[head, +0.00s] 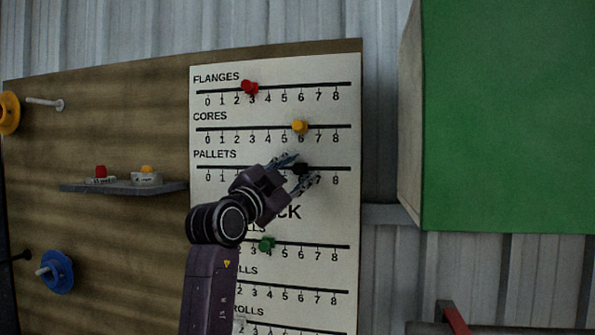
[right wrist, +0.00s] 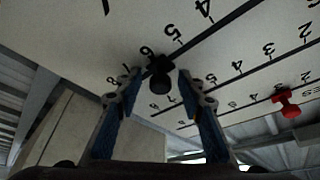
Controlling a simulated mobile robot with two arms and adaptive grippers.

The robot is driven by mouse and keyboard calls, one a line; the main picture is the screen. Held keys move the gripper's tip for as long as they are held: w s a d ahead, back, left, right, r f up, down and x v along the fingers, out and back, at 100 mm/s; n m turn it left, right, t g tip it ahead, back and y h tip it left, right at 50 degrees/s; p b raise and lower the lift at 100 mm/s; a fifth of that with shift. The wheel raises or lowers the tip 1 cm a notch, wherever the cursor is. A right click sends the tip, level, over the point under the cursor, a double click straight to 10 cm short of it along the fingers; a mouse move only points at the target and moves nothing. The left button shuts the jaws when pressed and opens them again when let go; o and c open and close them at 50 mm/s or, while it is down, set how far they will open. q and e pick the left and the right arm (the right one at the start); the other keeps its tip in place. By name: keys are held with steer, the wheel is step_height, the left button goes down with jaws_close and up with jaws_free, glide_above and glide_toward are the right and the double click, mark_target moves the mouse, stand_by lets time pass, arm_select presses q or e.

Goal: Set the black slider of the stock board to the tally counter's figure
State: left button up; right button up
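The stock board (head: 275,190) is a white panel with number scales. The black slider (head: 300,168) sits on the PALLETS line near 6, partly covered by my fingers in the head view. My right gripper (head: 301,174) is open around it; in the right wrist view the knob (right wrist: 160,76) lies between the two blue fingertips with gaps on both sides. Two small counter-like devices, one red-topped (head: 100,174) and one yellow-topped (head: 146,176), stand on a shelf; their figures are too small to read. My left gripper is not in view.
A red slider (head: 250,87) is at 3 on FLANGES, a yellow slider (head: 299,127) near 6 on CORES, and a green slider (head: 267,244) lower down. The shelf (head: 125,188) juts out left of the board. A green-faced box (head: 505,115) stands at the right.

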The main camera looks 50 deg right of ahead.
steer(key=v, duration=1.2)
stand_by(0.5)
